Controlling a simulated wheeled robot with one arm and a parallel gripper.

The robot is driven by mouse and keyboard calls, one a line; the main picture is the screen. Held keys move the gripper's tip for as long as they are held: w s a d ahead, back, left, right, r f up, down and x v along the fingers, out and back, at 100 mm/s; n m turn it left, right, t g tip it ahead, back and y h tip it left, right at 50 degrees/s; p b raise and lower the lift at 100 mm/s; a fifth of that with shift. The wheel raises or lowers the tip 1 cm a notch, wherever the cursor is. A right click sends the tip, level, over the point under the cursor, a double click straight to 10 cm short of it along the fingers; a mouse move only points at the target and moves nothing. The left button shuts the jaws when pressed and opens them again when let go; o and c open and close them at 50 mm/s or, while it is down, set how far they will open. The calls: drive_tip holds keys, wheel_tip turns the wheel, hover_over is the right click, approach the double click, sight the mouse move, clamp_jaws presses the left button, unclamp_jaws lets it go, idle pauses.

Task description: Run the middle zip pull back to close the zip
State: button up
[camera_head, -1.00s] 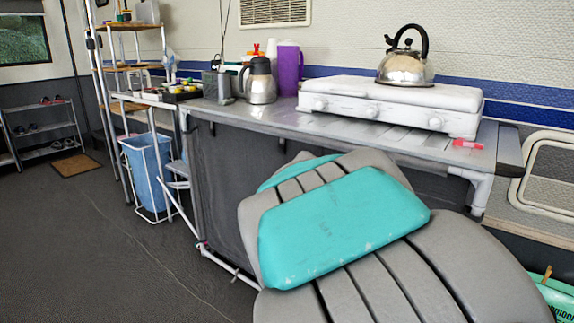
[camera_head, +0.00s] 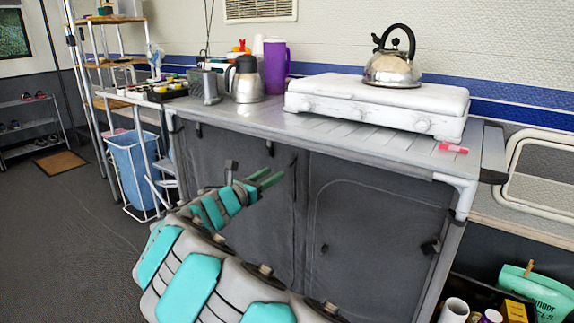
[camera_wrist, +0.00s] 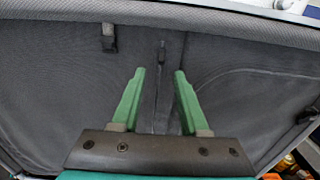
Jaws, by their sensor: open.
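The grey fabric front (camera_head: 375,225) of the kitchen stand has a middle zip line. In the wrist view the dark middle zip pull (camera_wrist: 162,51) hangs near the top of that line, just beyond and between my fingertips. In the head view a small dark pull (camera_head: 293,163) shows near the top of the cloth. My gripper (camera_wrist: 159,72) has two green fingers spread apart with nothing between them. In the head view my gripper (camera_head: 272,177) is in front of the cloth, left of the middle line. Whether the fingers touch the cloth is unclear.
The worktop (camera_head: 260,117) overhangs the cloth and carries a stove (camera_head: 375,105) with a kettle (camera_head: 393,68). A dark strap (camera_wrist: 109,38) hangs left of the pull. A crate of goods (camera_head: 485,300) stands low at right. A blue bin (camera_head: 128,170) stands left.

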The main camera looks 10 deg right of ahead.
sight(290, 163)
drive_tip(key=x, duration=0.7)
drive_tip(key=shift+d, duration=0.2)
clamp_jaws()
idle(1.2)
